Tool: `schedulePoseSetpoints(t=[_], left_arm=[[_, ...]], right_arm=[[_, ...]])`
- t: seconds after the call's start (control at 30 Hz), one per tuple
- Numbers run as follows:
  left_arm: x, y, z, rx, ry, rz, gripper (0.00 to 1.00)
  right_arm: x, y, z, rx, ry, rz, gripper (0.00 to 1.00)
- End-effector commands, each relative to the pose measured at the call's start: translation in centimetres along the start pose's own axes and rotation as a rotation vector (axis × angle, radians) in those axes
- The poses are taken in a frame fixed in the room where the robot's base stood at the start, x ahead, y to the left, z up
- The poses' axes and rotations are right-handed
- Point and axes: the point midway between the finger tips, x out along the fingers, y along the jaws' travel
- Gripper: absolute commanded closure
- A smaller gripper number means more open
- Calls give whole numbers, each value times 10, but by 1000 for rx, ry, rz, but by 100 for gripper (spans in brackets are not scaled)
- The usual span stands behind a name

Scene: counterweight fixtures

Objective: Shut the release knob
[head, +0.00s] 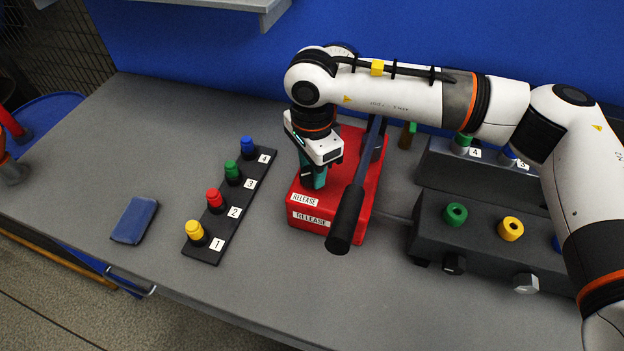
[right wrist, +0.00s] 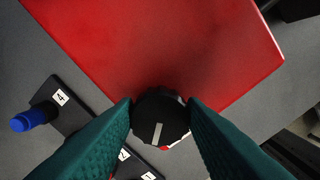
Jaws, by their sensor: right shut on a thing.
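The release box is a red housing (head: 335,216) on the bench with two RELEASE labels on its front left part. My right gripper (head: 313,184) points down over the box's left part and hides the knob in the head view. In the right wrist view the release knob (right wrist: 160,118) is round and black with a white pointer line. The line runs nearly along the picture's vertical, its lower end slightly left. The right gripper's teal fingers (right wrist: 160,112) are shut on the knob's two sides. My left gripper is not in view.
A lever with a black handle (head: 346,219) slants over the box's right side, close to my right gripper. A numbered strip of coloured pegs (head: 215,242) lies left of it, and a blue pad (head: 135,220) farther left. Grey blocks (head: 478,222) with coloured parts stand right.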

Motion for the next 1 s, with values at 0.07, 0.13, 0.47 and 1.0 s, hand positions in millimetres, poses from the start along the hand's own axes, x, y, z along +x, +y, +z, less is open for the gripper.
schedulePoseSetpoints(t=[0.07, 0.13, 0.47, 1.0], left_arm=[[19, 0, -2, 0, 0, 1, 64], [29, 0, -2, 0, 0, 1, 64], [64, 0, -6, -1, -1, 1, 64], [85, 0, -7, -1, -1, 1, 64]], right_arm=[[7, 0, 0, 71, 1, 4, 86], [6, 0, 0, 138, 0, 3, 86], [4, -1, -1, 422, 1, 3, 86], [0, -1, -1, 647, 2, 2, 86]])
